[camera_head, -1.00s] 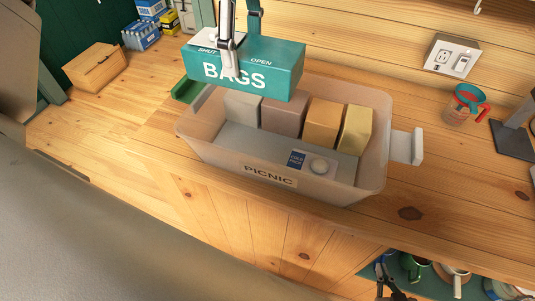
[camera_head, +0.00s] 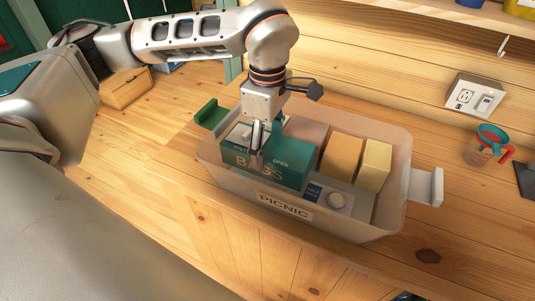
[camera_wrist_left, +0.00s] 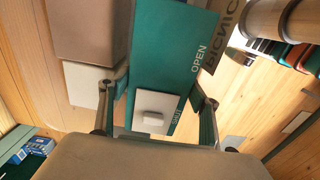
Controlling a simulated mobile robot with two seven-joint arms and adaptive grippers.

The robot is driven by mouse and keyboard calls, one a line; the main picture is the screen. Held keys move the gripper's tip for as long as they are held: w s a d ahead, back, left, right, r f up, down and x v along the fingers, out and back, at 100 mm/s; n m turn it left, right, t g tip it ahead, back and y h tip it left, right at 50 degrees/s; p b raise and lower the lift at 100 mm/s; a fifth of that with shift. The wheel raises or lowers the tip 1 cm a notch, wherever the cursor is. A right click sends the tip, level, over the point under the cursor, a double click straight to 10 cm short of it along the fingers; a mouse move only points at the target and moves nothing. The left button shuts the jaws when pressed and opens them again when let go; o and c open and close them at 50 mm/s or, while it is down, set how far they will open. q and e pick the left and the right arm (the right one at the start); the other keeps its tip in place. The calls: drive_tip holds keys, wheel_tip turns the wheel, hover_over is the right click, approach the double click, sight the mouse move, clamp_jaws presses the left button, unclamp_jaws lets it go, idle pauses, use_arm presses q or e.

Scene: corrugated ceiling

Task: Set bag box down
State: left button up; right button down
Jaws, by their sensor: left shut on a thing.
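The teal bag box (camera_head: 290,172), lettered BAGS and OPEN, is inside the translucent PICNIC bin (camera_head: 240,190) at its left end. The bin's front wall covers the box's lower front, so I cannot tell whether it touches the floor. My left gripper (camera_head: 257,152) comes from above and is shut on the box. In the left wrist view the box (camera_wrist_left: 172,50) sits between the two fingers, with a white patch on it. My right gripper is not in view.
Inside the bin, a brown block, an orange block (camera_head: 342,155) and a yellow block (camera_head: 374,165) stand right of the box. A measuring cup (camera_head: 487,147) stands farther right.

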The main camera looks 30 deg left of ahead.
use_arm(q)
wheel_tip(320, 180, down, 4)
drive_tip(key=shift+r, duration=0.25)
drive_tip(key=shift+f+b, duration=0.35)
drive_tip(key=shift+f, duration=0.15)
drive_tip(key=shift+f, duration=0.1)
drive_tip(key=o, duration=1.4)
